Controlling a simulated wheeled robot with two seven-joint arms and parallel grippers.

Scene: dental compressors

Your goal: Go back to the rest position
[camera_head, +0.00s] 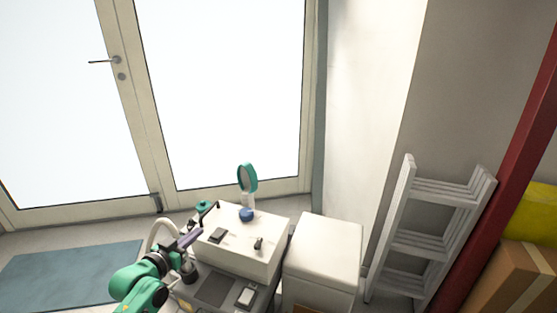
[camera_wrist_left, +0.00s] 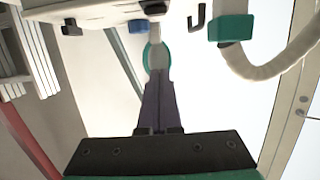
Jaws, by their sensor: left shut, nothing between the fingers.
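My left gripper (camera_head: 190,238) comes in from the lower left on a green and black arm. Its purple fingers are shut with nothing between them, beside the left side of a white box-shaped compressor unit (camera_head: 262,256). In the left wrist view the shut fingers (camera_wrist_left: 158,82) point toward a round teal-rimmed disc (camera_wrist_left: 147,57). In the head view this disc (camera_head: 247,178) stands on a white stem at the back of the unit. A blue knob (camera_head: 246,214) sits on the unit's top. My right gripper is not in view.
A white cabinet (camera_head: 325,245) stands right of the unit. A pale hose (camera_head: 158,231) curves near the gripper. A white ladder (camera_head: 432,235) leans at the right, near cardboard boxes (camera_head: 513,278). Glass doors (camera_head: 225,90) are behind, with a blue-grey mat (camera_head: 70,275) on the floor at left.

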